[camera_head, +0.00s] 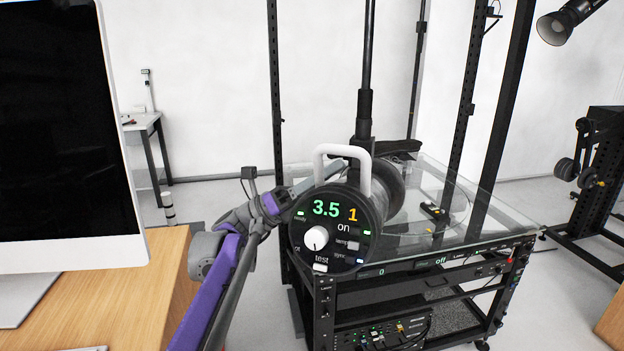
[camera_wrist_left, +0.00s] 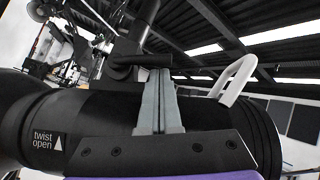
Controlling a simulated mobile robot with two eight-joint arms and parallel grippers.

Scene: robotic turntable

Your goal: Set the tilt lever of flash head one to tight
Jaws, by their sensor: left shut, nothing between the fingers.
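Flash head one (camera_head: 335,262) is a black cylinder with a white handle (camera_head: 320,150) and a rear panel showing 3.5 and an orange 1. In the left wrist view the grey fingers (camera_wrist_left: 160,72) are closed together and empty, lying across the black body (camera_wrist_left: 215,115). A black bar (camera_wrist_left: 140,60), which looks like the tilt lever, is at the fingertips; I cannot tell whether they touch. My right gripper is not in view.
A glass-topped cart (camera_head: 490,205) with a round turntable stands behind and right of the flash head. A monitor (camera_head: 65,253) on a wooden desk (camera_head: 130,300) is at left. Black uprights (camera_head: 276,90) rise around the cart. A lamp (camera_head: 555,28) hangs at top right.

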